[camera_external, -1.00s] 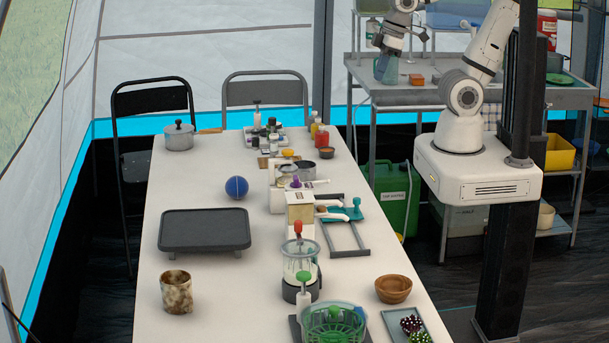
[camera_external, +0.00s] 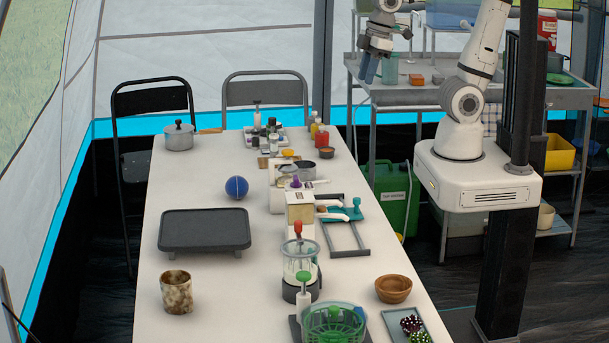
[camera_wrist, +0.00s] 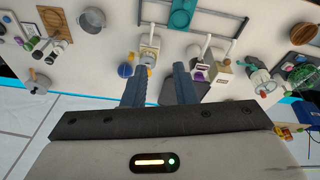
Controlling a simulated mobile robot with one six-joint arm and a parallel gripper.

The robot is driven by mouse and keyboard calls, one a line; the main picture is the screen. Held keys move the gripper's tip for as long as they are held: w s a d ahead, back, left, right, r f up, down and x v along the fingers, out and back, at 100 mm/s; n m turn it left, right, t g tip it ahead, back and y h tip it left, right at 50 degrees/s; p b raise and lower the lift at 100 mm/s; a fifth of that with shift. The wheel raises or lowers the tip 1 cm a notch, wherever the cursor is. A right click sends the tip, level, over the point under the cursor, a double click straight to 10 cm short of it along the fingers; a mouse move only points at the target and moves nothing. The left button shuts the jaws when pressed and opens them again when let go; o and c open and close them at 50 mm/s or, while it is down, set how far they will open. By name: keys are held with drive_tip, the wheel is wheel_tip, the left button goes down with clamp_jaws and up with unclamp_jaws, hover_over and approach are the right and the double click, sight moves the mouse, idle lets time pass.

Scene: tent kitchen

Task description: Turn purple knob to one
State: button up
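The purple knob (camera_external: 296,182) is small and sits on a pale appliance (camera_external: 277,200) near the middle of the table. In the wrist view a purple knob (camera_wrist: 199,75) shows just right of the right finger, apart from it. Any markings around it are too small to read. My gripper (camera_wrist: 159,68) is open, with two blue-grey fingers apart and nothing between them held. In the external view my gripper (camera_external: 367,72) is raised, behind and to the right of the appliance, well away from the knob.
A cream box appliance (camera_external: 300,211) stands in front of the knob, and a blender (camera_external: 299,264) is nearer still. A blue ball (camera_external: 236,187) lies to the left. A teal-topped rack (camera_external: 345,235) is to the right.

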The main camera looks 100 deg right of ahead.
drive_tip(key=shift+o, duration=0.6)
drive_tip(key=w+a+f+n+g+b, duration=0.1)
drive_tip(key=w+a+f+n+b, duration=0.2)
drive_tip(key=w, duration=0.3)
drive_tip(key=w+a+f+n+b, duration=0.3)
drive_tip(key=w+a+n, duration=0.1)
drive_tip(key=w+n, duration=0.1)
drive_tip(key=shift+w+g, duration=0.4)
drive_tip(key=shift+w, duration=0.4)
drive_tip(key=n+g+b, duration=0.1)
drive_tip(key=n+b, duration=0.3)
drive_tip(key=n, duration=0.3)
hover_over(296, 177)
wheel_tip(296, 177, down, 7)
drive_tip(key=shift+s+d, duration=0.1)
drive_tip(key=shift+d, duration=0.05)
drive_tip(key=shift+f, duration=0.5)
wheel_tip(296, 177, down, 7)
drive_tip(key=shift+r, duration=0.1)
drive_tip(key=shift+c, duration=0.3)
clamp_jaws()
